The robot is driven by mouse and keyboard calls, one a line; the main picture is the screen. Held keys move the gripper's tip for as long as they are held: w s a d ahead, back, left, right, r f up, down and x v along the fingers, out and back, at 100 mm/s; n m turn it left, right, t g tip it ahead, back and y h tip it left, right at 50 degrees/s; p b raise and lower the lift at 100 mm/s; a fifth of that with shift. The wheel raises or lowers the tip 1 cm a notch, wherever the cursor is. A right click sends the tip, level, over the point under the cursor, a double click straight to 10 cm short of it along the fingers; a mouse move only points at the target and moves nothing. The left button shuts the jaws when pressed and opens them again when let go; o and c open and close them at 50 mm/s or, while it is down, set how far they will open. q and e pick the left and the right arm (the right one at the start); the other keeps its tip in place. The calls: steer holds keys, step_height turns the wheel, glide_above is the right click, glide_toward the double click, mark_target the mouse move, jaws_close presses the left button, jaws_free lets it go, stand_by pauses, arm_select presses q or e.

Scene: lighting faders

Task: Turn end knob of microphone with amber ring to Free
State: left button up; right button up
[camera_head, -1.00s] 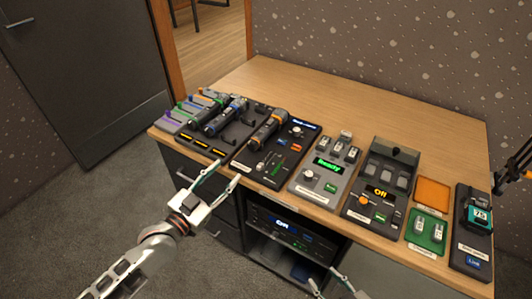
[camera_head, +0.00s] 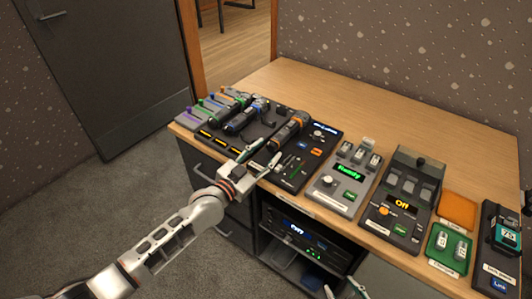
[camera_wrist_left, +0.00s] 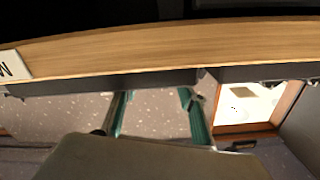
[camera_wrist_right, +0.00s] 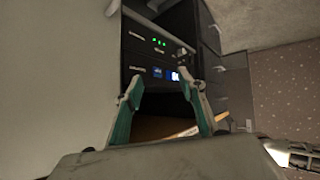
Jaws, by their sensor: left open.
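In the head view a dark microphone (camera_head: 288,133) with an amber-orange ring lies on the panel at the right of the microphone row. Its near end points toward my left gripper (camera_head: 257,156). Microphones with other rings, one of them bluish (camera_head: 245,116), lie to its left. My left gripper is open and empty at the front edge of the panel, near that end; I cannot tell whether it touches. The end knob's marking is too small to read. My right gripper (camera_head: 340,287) is low at the bottom edge, open and empty in its wrist view (camera_wrist_right: 163,95).
A fader box reading Ready (camera_head: 345,178), a box reading Off (camera_head: 400,200), an orange tray (camera_head: 458,208) and a green tray (camera_head: 449,248) stand to the right. A rack (camera_head: 300,232) sits under the desk. The back of the desk (camera_head: 400,115) is clear.

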arm_select(q)
steer(key=shift+w+d, duration=0.1)
steer(key=shift+c, duration=0.4)
steer(key=c, duration=1)
steer(key=shift+c, duration=0.2)
steer(key=shift+n, duration=1.4)
steer(key=n, duration=0.4)
steer(key=shift+p, duration=0.4)
steer(key=shift+n, duration=0.7)
